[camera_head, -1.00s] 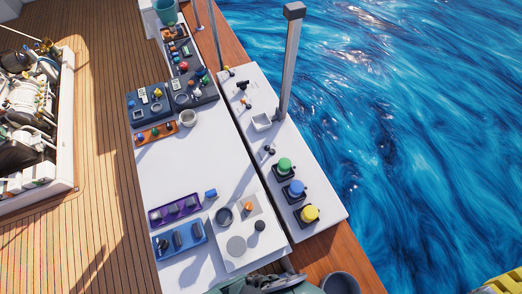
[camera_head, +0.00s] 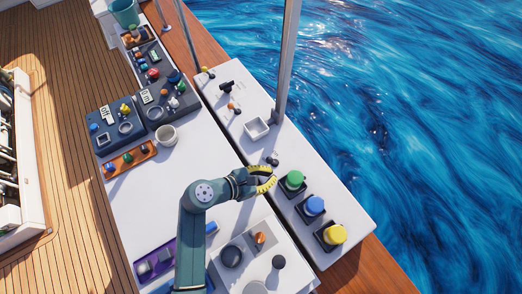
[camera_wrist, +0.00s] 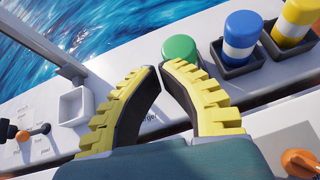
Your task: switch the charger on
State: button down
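My gripper (camera_head: 273,178) is over the near edge of the white side panel (camera_head: 325,188), beside the green-capped button. In the wrist view its two yellow-ribbed fingers (camera_wrist: 161,67) curve toward each other, with a narrow gap between the tips and nothing visible held. A small dark-knobbed switch (camera_head: 272,159) stands on the panel just beyond the fingers in the head view. I cannot tell for sure that it is the charger switch. In the wrist view a label ending in "ger" (camera_wrist: 149,117) shows between the fingers; its start and any switch beside it are hidden.
A white square tray (camera_head: 257,129) and an orange-and-black knobbed switch (camera_wrist: 33,133) are farther along. A tall grey post (camera_head: 287,65) rises from the panel.

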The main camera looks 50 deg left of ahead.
aim_at(271, 161)
jog(key=s+a+f+n+y+b, duration=0.1)
jog(key=s+a+f, duration=0.1)
jog(key=s+a+f+n, duration=0.1)
jog(key=s+a+f, duration=0.1)
jog(key=s+f, duration=0.1)
jog(key=s+a+f+n+y+b, duration=0.1)
jog(key=s+a+f+n, duration=0.1)
jog(key=s+a+f, duration=0.1)
jog(key=shift+s+f+y+b, duration=0.2)
jog(key=shift+f+y+b, duration=0.05)
jog(key=shift+y+b, duration=0.1)
jog(key=shift+s+a, duration=0.3)
jog(key=shift+a, duration=0.05)
jog(key=shift+r, duration=0.1)
jog(key=shift+w, duration=0.1)
jog(key=b+x, duration=0.4)
jog(key=r+b+x, duration=0.1)
jog(key=b+x, duration=0.3)
jog(key=w+b+x, duration=0.1)
jog(key=b+x, duration=0.3)
jog(key=shift+w+a+r+b, duration=0.1)
jog(key=shift+r+b, duration=0.05)
jog(key=shift+b, duration=0.25)
jog(key=shift+w+r, duration=0.25)
jog(key=shift+w, duration=0.2)
jog(key=shift+r, duration=0.2)
